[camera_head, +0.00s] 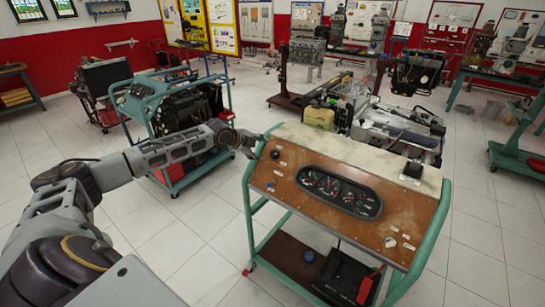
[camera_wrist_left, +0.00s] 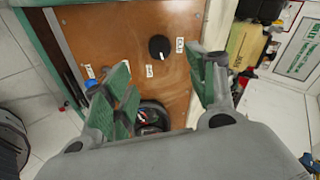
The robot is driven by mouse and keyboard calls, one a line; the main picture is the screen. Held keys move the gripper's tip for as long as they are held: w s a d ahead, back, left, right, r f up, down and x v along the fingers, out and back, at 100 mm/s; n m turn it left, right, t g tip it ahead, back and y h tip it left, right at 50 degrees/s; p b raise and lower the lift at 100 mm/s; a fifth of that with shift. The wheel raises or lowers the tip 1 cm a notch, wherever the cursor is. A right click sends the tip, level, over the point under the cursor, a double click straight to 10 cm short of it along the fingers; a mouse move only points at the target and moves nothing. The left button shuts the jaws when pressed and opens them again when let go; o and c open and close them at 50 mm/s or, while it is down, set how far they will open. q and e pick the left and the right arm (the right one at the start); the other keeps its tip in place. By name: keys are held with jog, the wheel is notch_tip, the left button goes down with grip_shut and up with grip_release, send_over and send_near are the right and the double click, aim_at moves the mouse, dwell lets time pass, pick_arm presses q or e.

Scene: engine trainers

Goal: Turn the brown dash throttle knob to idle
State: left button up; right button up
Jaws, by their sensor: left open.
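The brown dash panel (camera_head: 300,160) slopes on top of a green-framed cart. A dark round knob (camera_head: 275,154) sits at the panel's upper left; it looks black rather than brown. In the left wrist view this knob (camera_wrist_left: 159,47) has a white pointer mark and small white labels beside and below it. My left gripper (camera_head: 257,146) is just left of the panel's upper left corner. Its fingers (camera_wrist_left: 160,66) are spread wide and empty, with the knob showing between and beyond the tips, apart from them. My right gripper is not in view.
A gauge cluster (camera_head: 340,192) fills the panel's middle. A blue knob (camera_head: 270,185) and a light key switch (camera_head: 390,242) are also on it. The cart's green frame (camera_head: 247,205) edges the panel. An engine cart (camera_head: 175,110) stands behind my left arm. White floor is open around.

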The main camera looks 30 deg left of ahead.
aim_at(274, 153)
pick_arm(q)
jog(key=shift+b+x, duration=2.1)
jog(key=shift+x, duration=0.9)
jog(key=shift+w+d+f, duration=0.1)
jog(key=shift+w+f, duration=0.05)
jog(key=shift+w, duration=0.05)
jog(key=shift+b+x, duration=0.75)
jog(key=shift+x, duration=0.05)
jog(key=shift+b+x, duration=0.7)
jog(key=shift+x, duration=0.25)
jog(key=shift+w, duration=0.1)
jog(key=shift+c, duration=1)
jog(key=c, duration=0.8)
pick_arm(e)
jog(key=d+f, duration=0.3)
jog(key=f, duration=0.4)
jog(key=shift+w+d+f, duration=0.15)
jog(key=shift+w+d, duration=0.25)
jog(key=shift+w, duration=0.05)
